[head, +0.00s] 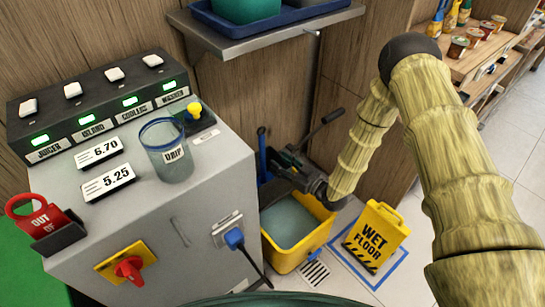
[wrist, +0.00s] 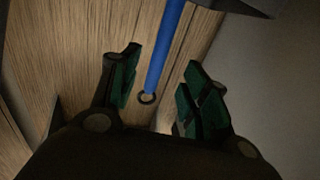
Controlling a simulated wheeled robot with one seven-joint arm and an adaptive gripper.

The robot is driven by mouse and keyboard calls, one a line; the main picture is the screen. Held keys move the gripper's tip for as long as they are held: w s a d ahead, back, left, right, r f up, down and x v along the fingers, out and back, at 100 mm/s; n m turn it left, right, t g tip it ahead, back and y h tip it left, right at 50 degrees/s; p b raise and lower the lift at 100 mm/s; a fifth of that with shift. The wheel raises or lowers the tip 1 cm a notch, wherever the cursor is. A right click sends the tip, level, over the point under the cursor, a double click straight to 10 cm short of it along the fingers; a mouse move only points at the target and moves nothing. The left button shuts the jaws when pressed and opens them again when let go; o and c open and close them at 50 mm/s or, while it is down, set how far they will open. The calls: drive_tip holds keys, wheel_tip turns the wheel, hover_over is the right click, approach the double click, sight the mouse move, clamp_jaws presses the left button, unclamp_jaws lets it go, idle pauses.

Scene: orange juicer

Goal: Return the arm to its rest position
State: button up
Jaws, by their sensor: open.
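My arm (head: 425,110), pale and ribbed, comes in from the right, bends at a dark joint and reaches down to the middle of the head view. My gripper (head: 290,160) hangs there above a yellow mop bucket, near the wooden wall. In the wrist view my gripper (wrist: 160,80) is open, its green-padded fingers apart with nothing held between them. A blue pole (wrist: 167,45) with a dark ring at its end shows behind the gap between the fingers. The pole looks apart from the fingers.
A grey machine cabinet (head: 215,170) with a cup marked DRIP (head: 170,160) stands left. Below my gripper is the yellow bucket (head: 275,255), beside a yellow WET FLOOR sign (head: 375,238). A shelf (head: 265,35) juts out above; stocked shelves (head: 475,60) stand far right.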

drive_tip(key=shift+v, duration=1.15)
drive_tip(key=s+d+f+m+g+h, duration=0.2)
drive_tip(key=s+f, duration=0.2)
drive_tip(key=s, duration=0.2)
drive_tip(key=s+d+f+m+g+h, duration=0.1)
drive_tip(key=s+d+f+h, duration=0.1)
drive_tip(key=s+f, duration=0.3)
drive_tip(key=s+d+f+m+g+h, duration=0.2)
drive_tip(key=s+f+h, duration=0.2)
drive_tip(key=s, duration=0.3)
drive_tip(key=shift+s+d+f+m+g, duration=0.1)
drive_tip(key=shift+s+f+m+g, duration=0.05)
drive_tip(key=shift+f+m+g, duration=0.2)
drive_tip(key=s+d+m+g+h, duration=0.2)
drive_tip(key=s+d+g, duration=0.2)
drive_tip(key=s, duration=0.9)
drive_tip(key=s+d+m+g+h, duration=0.2)
drive_tip(key=s+d+g+h, duration=0.15)
drive_tip(key=s, duration=0.85)
wheel_tip(320, 180, up, 22)
drive_tip(key=p, duration=2.1)
drive_tip(key=shift+d+f+y+p, duration=0.2)
drive_tip(key=shift+d+y+p, duration=0.1)
drive_tip(key=shift+y+p, duration=0.05)
